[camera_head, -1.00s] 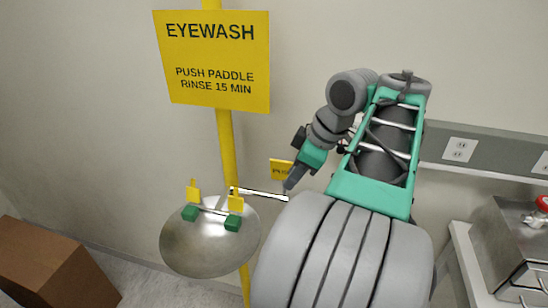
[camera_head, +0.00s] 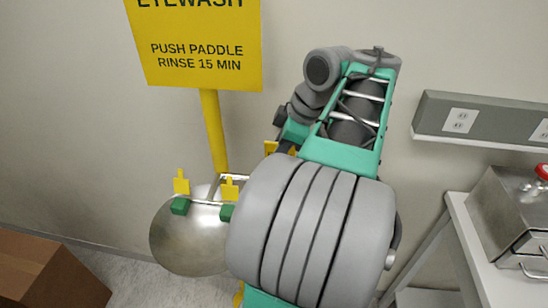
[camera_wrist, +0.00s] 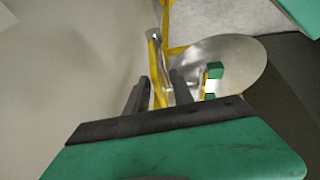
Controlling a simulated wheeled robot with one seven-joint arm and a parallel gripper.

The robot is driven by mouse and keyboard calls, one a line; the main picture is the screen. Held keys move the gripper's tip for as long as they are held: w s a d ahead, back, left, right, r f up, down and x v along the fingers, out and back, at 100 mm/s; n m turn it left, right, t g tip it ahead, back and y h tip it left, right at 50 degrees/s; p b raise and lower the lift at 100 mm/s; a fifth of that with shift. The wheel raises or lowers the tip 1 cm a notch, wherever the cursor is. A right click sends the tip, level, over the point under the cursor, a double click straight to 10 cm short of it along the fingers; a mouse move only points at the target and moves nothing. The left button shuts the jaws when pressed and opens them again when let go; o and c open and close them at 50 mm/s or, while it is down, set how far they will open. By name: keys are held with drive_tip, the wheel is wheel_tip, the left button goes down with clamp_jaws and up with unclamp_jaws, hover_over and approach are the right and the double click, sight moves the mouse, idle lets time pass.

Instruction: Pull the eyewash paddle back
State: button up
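The yellow eyewash paddle (camera_head: 270,147) shows only in part in the head view, with my arm in front of it. In the wrist view a narrow yellow strip (camera_wrist: 154,62), which looks like the paddle seen edge-on, reaches between my two dark fingers. My gripper (camera_wrist: 159,78) is open, with a gap between the fingers; I cannot tell whether either finger touches the strip. In the head view my gripper is mostly hidden by my arm. The steel eyewash bowl (camera_head: 185,240) with green nozzles (camera_head: 180,206) stands left of my arm.
A yellow post (camera_head: 213,130) carries the eyewash sign (camera_head: 197,50) against the wall. A cardboard box (camera_head: 50,275) is at lower left. A white table (camera_head: 480,245) with a steel unit (camera_head: 518,215) is at right, below a grey outlet rail (camera_head: 490,105).

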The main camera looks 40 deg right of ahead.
drive_tip(key=shift+w+a+f, duration=0.1)
drive_tip(key=shift+w+f, duration=0.15)
drive_tip(key=shift+f, duration=0.35)
drive_tip(key=shift+c, duration=0.4)
clamp_jaws()
idle(0.6)
